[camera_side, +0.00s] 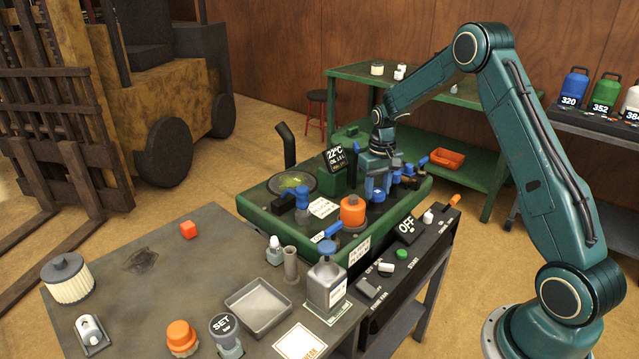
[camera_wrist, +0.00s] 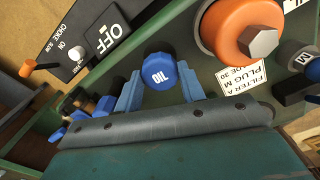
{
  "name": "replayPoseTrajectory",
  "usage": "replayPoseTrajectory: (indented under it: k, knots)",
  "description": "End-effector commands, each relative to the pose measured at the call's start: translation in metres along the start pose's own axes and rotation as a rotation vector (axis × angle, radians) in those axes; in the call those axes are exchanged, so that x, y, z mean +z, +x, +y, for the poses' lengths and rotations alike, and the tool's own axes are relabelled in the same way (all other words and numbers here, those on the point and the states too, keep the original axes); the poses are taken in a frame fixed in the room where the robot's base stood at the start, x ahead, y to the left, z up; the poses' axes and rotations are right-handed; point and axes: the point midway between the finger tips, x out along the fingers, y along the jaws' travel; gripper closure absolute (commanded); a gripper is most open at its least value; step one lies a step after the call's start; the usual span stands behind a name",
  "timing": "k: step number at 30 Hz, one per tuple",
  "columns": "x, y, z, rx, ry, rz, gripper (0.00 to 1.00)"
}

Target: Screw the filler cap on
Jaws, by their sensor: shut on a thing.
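The filler cap (camera_wrist: 159,72) is a blue ribbed knob marked OIL. In the wrist view it sits between the two blue fingers of my gripper (camera_wrist: 160,88), which is shut on it. In the side view my gripper (camera_side: 377,186) points down over the green engine deck (camera_side: 280,222), just behind the orange filter (camera_side: 352,210). The cap's underside and the filler opening are hidden, so I cannot tell whether the cap touches its neck.
The orange filter with a grey hex nut (camera_wrist: 262,42) stands close beside my gripper. A black panel with an OFF plate (camera_side: 407,230) runs along the deck's front. Several blue-topped fittings crowd the deck. The grey table (camera_side: 150,300) holds an oil can (camera_side: 326,285) and a tray (camera_side: 258,305).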

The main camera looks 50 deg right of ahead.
Motion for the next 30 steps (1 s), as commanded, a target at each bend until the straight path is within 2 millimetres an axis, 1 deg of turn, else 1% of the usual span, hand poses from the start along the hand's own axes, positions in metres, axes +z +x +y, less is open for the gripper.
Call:
replayPoseTrajectory:
  k: [8,24,30]
  knots:
    - [0.0017,0.001,0.0004,0.0,0.038,-0.006,0.88]
    - [0.0016,0.0011,0.0002,0.002,0.444,-0.006,0.88]
    - [0.0016,0.0011,0.0001,0.002,0.477,-0.006,0.88]
